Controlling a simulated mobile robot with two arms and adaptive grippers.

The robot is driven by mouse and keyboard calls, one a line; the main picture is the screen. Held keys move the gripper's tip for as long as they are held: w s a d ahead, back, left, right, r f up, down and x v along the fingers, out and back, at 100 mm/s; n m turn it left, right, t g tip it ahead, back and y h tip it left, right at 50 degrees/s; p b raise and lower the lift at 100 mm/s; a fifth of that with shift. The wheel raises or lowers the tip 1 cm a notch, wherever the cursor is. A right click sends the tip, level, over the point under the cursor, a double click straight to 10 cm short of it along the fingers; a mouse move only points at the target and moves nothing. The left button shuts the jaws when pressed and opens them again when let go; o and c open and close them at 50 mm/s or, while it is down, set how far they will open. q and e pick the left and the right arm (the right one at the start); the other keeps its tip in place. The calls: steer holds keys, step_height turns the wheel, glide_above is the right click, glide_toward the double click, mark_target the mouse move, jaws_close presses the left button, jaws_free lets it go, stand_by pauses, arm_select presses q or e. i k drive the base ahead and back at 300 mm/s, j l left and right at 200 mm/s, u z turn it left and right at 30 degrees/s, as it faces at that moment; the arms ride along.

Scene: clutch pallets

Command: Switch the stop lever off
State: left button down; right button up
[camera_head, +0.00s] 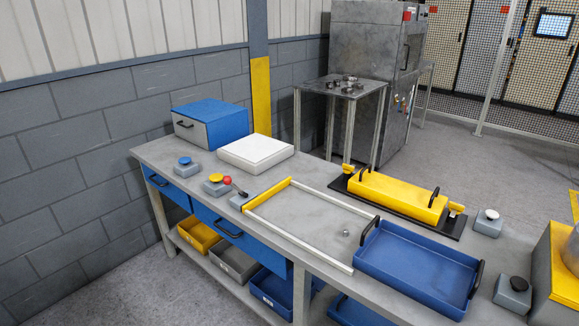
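The stop lever (235,187) is on the grey workbench, near its front edge left of the middle. It has a red ball knob (227,181) and a short dark rod. The rod slants from the knob down to the right, toward a small grey base (238,202). The knob is at the upper left end, close to a grey box with a yellow button (215,179). I cannot tell from this view which lever position is on or off. Neither of my grippers shows in the head view.
A blue-topped button box (185,161), a white box (255,152) and a blue drawer unit (212,122) stand nearby on the workbench (290,215). Right are a yellow-ended frame (268,194), a yellow handled block (398,197) and a blue tray (415,267). Floor in front is clear.

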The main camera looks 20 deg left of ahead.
mark_target(227, 180)
steer(key=i+j+z, duration=0.1)
steer(key=j+z, duration=0.25)
steer(key=j, duration=0.45)
steer(key=j+z, duration=0.3)
steer(key=j, duration=0.5)
steer(key=i, duration=0.05)
